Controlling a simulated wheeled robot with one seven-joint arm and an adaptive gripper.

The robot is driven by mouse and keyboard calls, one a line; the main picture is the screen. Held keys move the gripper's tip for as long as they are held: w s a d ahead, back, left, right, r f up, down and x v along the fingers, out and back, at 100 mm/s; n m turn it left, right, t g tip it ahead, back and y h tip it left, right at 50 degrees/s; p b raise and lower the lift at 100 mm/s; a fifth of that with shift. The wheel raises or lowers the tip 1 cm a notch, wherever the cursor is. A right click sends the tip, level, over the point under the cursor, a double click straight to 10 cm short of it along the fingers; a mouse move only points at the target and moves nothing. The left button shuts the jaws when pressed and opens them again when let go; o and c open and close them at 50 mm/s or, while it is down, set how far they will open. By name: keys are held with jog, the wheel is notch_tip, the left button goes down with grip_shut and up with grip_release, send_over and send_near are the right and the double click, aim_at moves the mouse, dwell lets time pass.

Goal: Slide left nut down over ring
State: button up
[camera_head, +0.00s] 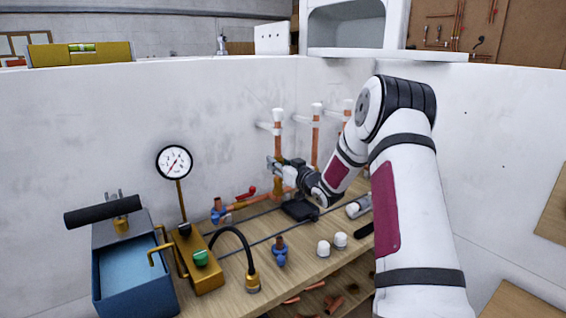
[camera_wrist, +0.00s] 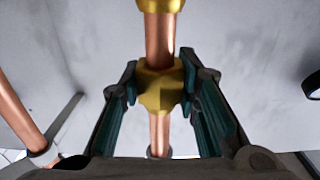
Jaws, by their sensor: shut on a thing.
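A brass nut (camera_wrist: 160,88) sits around a vertical copper pipe (camera_wrist: 160,38) in the wrist view. My gripper (camera_wrist: 161,80) has one teal-padded finger on each side of the nut and is shut on it. A second brass piece (camera_wrist: 160,5) is around the same pipe at the top edge of that view, with bare copper between the two. In the head view my gripper (camera_head: 277,167) is at the leftmost upright copper pipe (camera_head: 278,142), low on its length. I cannot make out the ring in either view.
Another copper pipe (camera_wrist: 22,112) stands left of my gripper in the wrist view. On the bench are a red-handled valve (camera_head: 246,193), a blue fitting (camera_head: 279,253), white caps (camera_head: 324,248) and a gauge pump (camera_head: 135,265). White walls stand close behind.

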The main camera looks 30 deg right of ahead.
aim_at(281, 185)
jog(key=shift+f+b, duration=1.9)
jog(key=shift+f, duration=1.9)
jog(key=o, duration=1.1)
jog(key=shift+c, duration=0.2)
jog(key=shift+s+d+p, duration=0.15)
jog(key=shift+s+p, duration=1.45)
jog(key=shift+s, duration=1.95)
jog(key=shift+r, duration=0.1)
